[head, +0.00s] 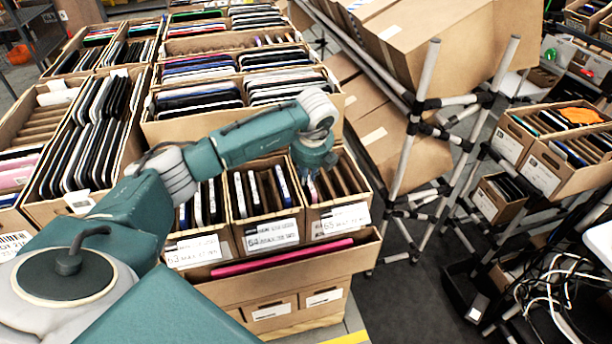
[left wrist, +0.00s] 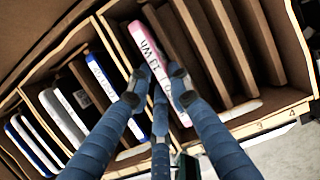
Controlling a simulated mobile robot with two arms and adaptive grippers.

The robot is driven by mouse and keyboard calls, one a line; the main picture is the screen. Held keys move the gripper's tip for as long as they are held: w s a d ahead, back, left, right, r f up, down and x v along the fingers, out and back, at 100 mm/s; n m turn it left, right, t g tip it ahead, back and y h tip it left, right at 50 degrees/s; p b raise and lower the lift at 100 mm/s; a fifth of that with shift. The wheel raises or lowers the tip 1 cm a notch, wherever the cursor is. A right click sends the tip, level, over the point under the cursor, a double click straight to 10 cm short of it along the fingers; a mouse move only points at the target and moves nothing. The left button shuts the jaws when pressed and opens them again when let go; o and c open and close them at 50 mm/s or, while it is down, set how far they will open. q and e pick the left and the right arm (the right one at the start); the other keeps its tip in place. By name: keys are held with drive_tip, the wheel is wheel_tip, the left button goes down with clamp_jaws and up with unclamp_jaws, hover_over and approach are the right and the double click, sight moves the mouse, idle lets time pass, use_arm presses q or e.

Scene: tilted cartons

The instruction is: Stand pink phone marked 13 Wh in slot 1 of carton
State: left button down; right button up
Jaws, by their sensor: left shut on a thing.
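The pink phone (left wrist: 157,62) with "13 Wh" written on its edge shows in the left wrist view. It stands on edge, leaning, at the left end of the carton (left wrist: 262,124) with brown dividers. That carton also shows in the head view (head: 341,222), at the right end of the front row. My left gripper (left wrist: 160,98) is shut on the phone, with its blue fingers on both sides of it. In the head view my left gripper (head: 312,166) reaches down into the carton from above and hides most of the phone. My right gripper is not in view.
Neighbouring cartons (head: 272,234) hold dark, white and blue devices. Several dividers (left wrist: 231,40) stand right of the phone, with empty gaps between. A long pink item (head: 282,258) lies in front, below the row. A pipe rack (head: 418,120) with big cartons stands close on the right.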

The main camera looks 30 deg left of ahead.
use_arm(q)
drive_tip(key=c, duration=1.5)
unclamp_jaws()
drive_tip(key=shift+r, duration=0.1)
drive_tip(key=p+v, duration=0.1)
drive_tip(key=v, duration=0.6)
drive_tip(key=w+a+p+v, duration=0.1)
drive_tip(key=p+v, duration=0.1)
drive_tip(key=v, duration=0.4)
drive_tip(key=p+v, duration=0.2)
drive_tip(key=v, duration=0.5)
drive_tip(key=shift+w+a+r, duration=0.25)
drive_tip(key=shift+a+r, duration=0.1)
drive_tip(key=shift+r, duration=0.3)
